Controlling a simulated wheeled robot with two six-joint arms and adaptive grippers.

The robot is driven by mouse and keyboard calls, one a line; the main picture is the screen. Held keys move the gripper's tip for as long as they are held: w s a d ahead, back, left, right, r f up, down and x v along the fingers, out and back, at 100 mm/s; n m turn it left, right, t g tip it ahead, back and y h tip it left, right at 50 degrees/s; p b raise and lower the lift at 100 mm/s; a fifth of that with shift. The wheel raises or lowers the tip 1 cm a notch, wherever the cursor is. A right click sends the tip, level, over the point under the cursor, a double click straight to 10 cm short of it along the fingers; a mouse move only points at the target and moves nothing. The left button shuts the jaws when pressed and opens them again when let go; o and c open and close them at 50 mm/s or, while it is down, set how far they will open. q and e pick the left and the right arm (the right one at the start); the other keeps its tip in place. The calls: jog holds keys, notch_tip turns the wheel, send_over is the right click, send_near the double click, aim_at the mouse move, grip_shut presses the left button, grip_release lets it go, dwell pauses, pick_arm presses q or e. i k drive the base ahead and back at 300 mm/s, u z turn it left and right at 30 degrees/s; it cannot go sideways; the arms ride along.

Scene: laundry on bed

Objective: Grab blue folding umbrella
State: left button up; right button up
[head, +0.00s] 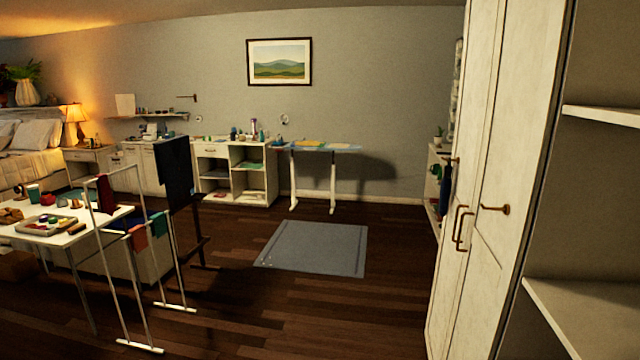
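I cannot make out a blue folding umbrella for certain. A narrow dark blue object (445,190) hangs upright at the left edge of the white wardrobe, partly hidden by it, and is too small to identify. Small items stand on the white shelf unit (254,196) at the back wall, too small to tell apart. Neither of my grippers shows in the head view.
A white wardrobe (490,150) with brass handles stands close on the right, beside open shelves (590,310). A drying rack (118,270) and a cluttered table (75,238) stand left. An ironing board (345,149) is at the back. Dark floor around the grey mat (315,248) is clear.

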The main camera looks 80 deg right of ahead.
aim_at(445, 188)
jog(key=z, duration=2.95)
jog(key=i, duration=3.2)
jog(key=z, duration=2.65)
